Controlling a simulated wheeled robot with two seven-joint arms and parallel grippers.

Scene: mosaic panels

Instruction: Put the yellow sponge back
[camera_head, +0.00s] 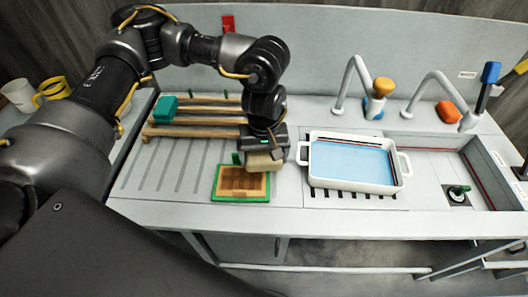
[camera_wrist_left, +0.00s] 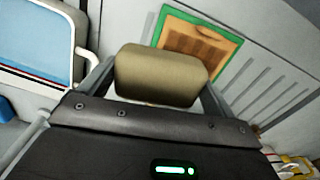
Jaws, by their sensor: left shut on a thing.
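The yellow sponge (camera_wrist_left: 160,75) is a dull tan-yellow block between the two fingers of my left gripper (camera_wrist_left: 158,90) in the left wrist view. In the head view my left gripper (camera_head: 266,158) points down and is shut on the sponge (camera_head: 262,163). The sponge hangs over the far edge of a green-rimmed wooden board (camera_head: 241,195); I cannot tell whether it touches it. The board also shows in the left wrist view (camera_wrist_left: 200,40). My right gripper is not in view.
A white tray (camera_head: 398,182) with a blue inside stands right of the gripper. A wooden rack (camera_head: 195,131) with a teal block (camera_head: 165,108) is at the left. Taps (camera_head: 352,80) and a sink (camera_head: 440,152) are at the right. The ribbed counter (camera_head: 160,180) is clear.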

